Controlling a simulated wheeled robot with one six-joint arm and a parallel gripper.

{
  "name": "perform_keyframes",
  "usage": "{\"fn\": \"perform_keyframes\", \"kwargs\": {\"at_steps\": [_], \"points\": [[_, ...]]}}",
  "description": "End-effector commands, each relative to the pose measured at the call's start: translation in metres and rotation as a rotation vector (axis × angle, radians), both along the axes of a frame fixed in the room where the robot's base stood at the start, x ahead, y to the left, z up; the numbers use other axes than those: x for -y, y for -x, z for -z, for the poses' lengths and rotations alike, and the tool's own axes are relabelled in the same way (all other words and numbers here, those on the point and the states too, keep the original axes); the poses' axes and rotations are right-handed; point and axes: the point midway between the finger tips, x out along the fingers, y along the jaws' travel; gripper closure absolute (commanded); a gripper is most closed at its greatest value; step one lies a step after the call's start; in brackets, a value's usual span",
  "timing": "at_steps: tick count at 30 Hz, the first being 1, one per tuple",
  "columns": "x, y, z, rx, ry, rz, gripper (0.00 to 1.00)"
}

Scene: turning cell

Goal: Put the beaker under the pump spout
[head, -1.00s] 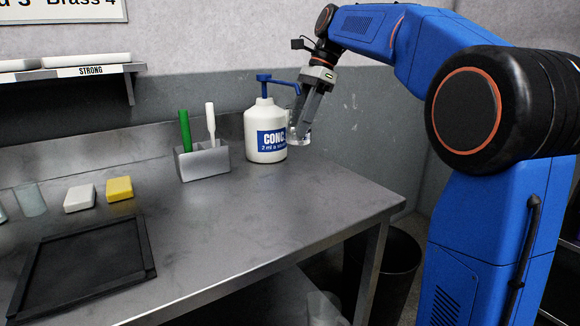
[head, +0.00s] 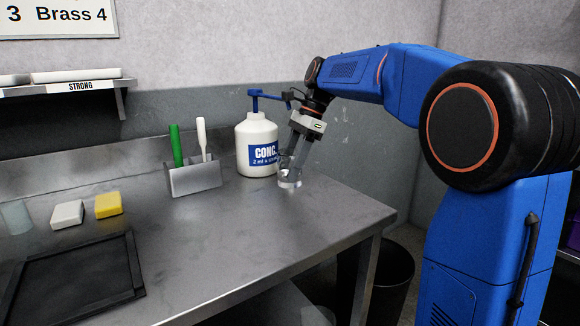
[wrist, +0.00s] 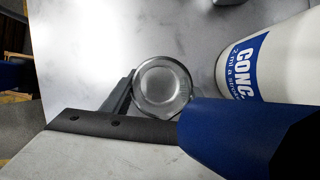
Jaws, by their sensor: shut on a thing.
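The clear glass beaker (head: 289,180) is upright at the right of the white pump bottle (head: 256,146), low over the bench. I cannot tell whether its base touches the bench. My gripper (head: 293,160) is shut on the beaker from above. The blue pump spout (head: 272,97) points right from the bottle's top, above the beaker's height. In the wrist view the round beaker (wrist: 162,87) shows from above, with the blue pump part (wrist: 245,130) close to the camera and overlapping the beaker's lower right edge. The bottle (wrist: 285,60) stands right of it.
A grey holder (head: 195,179) with a green and a white handle stands left of the bottle. A white block (head: 67,215), a yellow block (head: 108,204) and a black tray (head: 75,285) lie further left. The front bench (head: 240,240) is clear. A dark bin stands below the right edge.

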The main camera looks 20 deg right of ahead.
Motion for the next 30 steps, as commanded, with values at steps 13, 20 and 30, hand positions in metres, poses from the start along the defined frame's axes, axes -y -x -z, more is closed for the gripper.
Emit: {"fn": "perform_keyframes", "kwargs": {"at_steps": [13, 20, 30], "points": [[0.0, 0.0, 0.009, -0.002, 0.0, 0.0, 0.74], [0.0, 0.0, 0.012, -0.001, 0.0, 0.001, 0.74], [0.0, 0.0, 0.012, -0.001, 0.0, 0.001, 0.28]]}}
